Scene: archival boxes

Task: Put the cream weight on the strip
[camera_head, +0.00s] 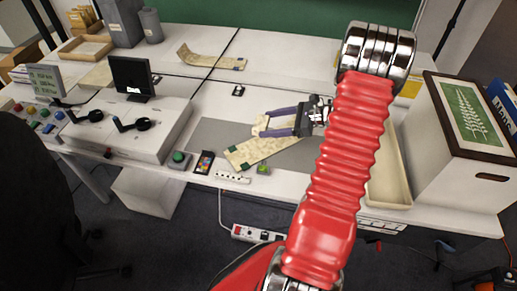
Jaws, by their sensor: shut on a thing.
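My gripper (268,123), with purple fingers, reaches left from the arm over the grey mat. It is shut on a small cream piece (281,122), which appears to be the cream weight and is mostly hidden by the fingers. The cream strip (262,149), with dark green patches, lies on the mat just below the fingers in the picture. More cream material (257,129) shows by the fingertips; I cannot tell whether it is the strip's curled end. I cannot tell whether the held piece touches the strip.
A second curled strip (209,61) lies at the back. A cream tray (391,181) and a framed fern box (462,145) stand right. A monitor (132,77) stands left.

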